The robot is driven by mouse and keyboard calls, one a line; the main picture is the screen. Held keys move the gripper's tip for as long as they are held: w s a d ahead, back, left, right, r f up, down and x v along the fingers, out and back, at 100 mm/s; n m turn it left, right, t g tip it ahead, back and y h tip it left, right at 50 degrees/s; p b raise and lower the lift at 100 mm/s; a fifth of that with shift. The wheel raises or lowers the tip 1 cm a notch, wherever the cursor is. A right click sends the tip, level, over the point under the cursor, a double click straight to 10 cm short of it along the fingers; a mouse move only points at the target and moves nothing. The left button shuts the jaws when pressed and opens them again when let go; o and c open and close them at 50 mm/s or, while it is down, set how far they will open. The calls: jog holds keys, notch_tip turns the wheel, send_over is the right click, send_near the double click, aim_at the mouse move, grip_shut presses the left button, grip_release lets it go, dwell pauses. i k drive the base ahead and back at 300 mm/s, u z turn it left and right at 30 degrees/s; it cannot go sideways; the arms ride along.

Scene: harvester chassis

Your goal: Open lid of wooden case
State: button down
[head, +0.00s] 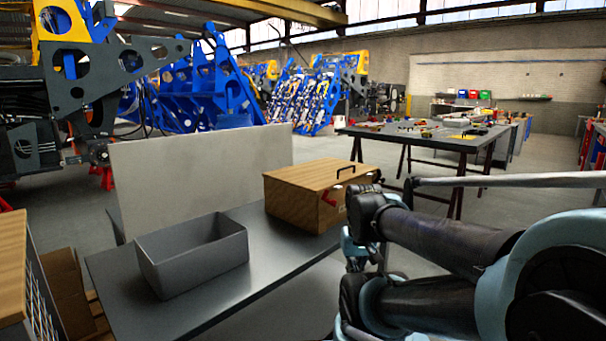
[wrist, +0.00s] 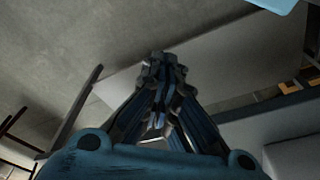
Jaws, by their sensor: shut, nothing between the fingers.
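The wooden case (head: 295,205) stands on the right end of the dark grey table in the head view. Its lid (head: 315,176) lies flat and shut, with a black handle (head: 346,169) on top. A red latch (head: 328,197) shows on the front side. My arm hides the right part of the case. My gripper (wrist: 160,65) shows in the wrist view with its fingers together and nothing between them. In the head view my arm is right of the case, and I cannot tell exactly where the fingertips are. The case is not clearly seen in the wrist view.
An open grey bin (head: 193,262) stands on the table (head: 220,300) left of the case. A pale upright panel (head: 205,180) runs along the table's back. A workbench (head: 425,138) with tools stands farther back. A wooden box (head: 14,265) is at the left edge.

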aim_at(316, 176)
jog(key=k, duration=1)
jog(key=z, duration=0.85)
jog(key=i, duration=1.4)
jog(key=u, duration=1.05)
